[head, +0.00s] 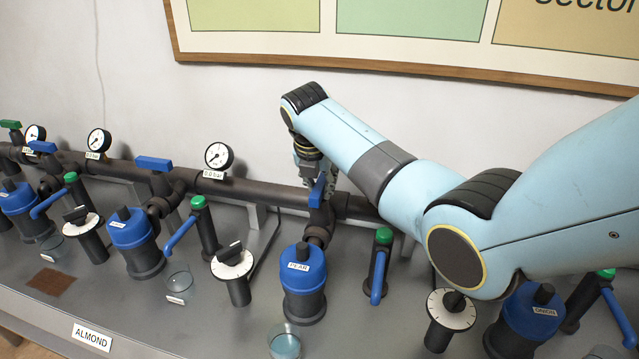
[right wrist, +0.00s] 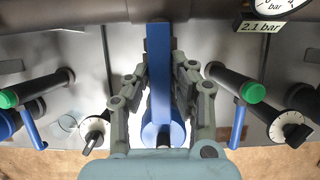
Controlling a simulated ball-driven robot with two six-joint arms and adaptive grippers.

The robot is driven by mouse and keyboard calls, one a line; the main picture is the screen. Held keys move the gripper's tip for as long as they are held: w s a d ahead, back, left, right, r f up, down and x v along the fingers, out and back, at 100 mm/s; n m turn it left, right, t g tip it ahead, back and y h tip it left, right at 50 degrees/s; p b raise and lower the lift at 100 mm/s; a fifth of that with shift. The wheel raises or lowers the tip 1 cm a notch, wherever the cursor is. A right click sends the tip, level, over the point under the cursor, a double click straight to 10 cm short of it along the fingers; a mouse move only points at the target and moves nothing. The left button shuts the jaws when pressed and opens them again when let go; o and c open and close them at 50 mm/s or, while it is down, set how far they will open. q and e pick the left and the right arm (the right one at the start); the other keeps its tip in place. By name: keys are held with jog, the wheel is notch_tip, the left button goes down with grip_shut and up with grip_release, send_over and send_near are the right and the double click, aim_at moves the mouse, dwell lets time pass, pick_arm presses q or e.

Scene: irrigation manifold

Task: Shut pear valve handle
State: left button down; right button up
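The pear valve handle (head: 318,190) is a blue lever on the dark pipe, above the blue-capped unit labelled PEAR (head: 303,267). It points out from the pipe toward the front. In the right wrist view the blue handle (right wrist: 159,70) runs down the middle between the two fingers of my right gripper (right wrist: 161,66). The fingers stand on either side of it, apart, with narrow gaps. My left gripper is not in view.
Other blue handles (head: 153,163) sit along the pipe to the left. Gauges (head: 218,156), green-topped taps (head: 198,202) and white dials (head: 231,262) crowd the grey bench (head: 190,330). A tap and a dial (head: 451,309) stand right of the PEAR unit.

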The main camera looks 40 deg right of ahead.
grip_shut()
